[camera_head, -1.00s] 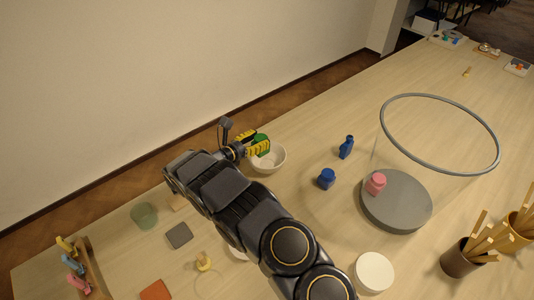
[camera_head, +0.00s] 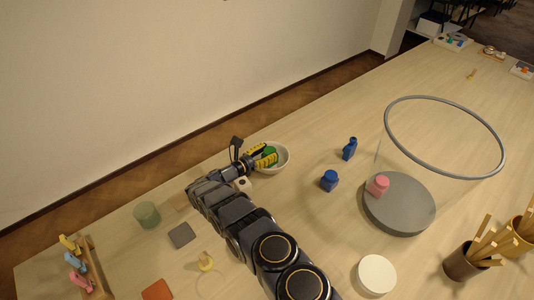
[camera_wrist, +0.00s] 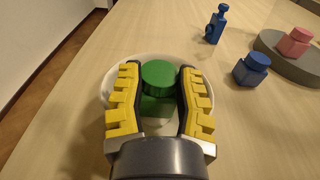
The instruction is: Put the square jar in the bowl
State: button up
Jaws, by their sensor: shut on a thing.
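A green jar (camera_wrist: 158,76) with a round lid and a squarish body is held between the yellow-padded fingers of my gripper (camera_head: 263,155). The green jar also shows in the head view (camera_head: 271,152), partly covered by a finger. The white bowl (camera_head: 285,163) is around and below the jar, and its rim shows past the fingers in the wrist view (camera_wrist: 106,88). The jar appears upright, within the bowl's outline. Whether its base touches the bowl's floor is hidden.
A blue jar (camera_head: 329,181) and a blue bottle (camera_head: 349,149) stand right of the bowl. A greenish cup (camera_head: 147,215) stands at left.

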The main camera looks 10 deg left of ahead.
jog(key=shift+f, duration=0.2)
jog(key=shift+f, duration=0.2)
jog(key=o, duration=0.9)
jog(key=shift+r, duration=0.25)
jog(key=v, duration=1.2)
jog(key=shift+f, duration=0.15)
